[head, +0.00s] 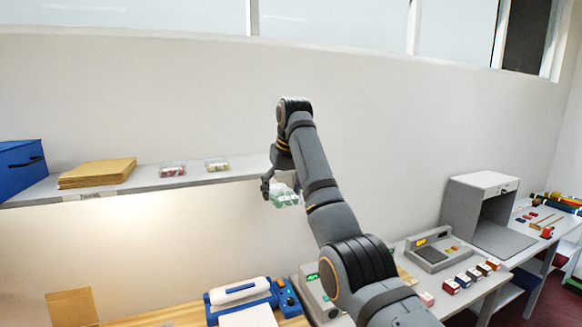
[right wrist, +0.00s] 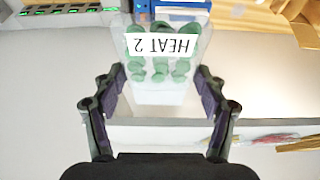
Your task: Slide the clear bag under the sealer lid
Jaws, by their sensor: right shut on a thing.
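The clear bag (head: 284,198) holds several green round pieces. In the right wrist view the bag (right wrist: 165,62) bears a white label reading "HEAT 2", upside down in the picture. My right gripper (right wrist: 158,85) is shut on the bag, its fingers on either side. In the head view my right gripper (head: 271,188) holds the bag up in front of the shelf's right end. A blue and white device that looks like the sealer (head: 238,296) is at the bottom of the head view, well below the bag. My left gripper is out of view.
The wall shelf (head: 140,183) carries brown envelopes (head: 97,173), two small clear boxes (head: 217,164) and a blue box (head: 20,167). A grey scale-like device (head: 437,249), several small boxes (head: 463,280) and a grey hood (head: 478,212) stand on the right counter.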

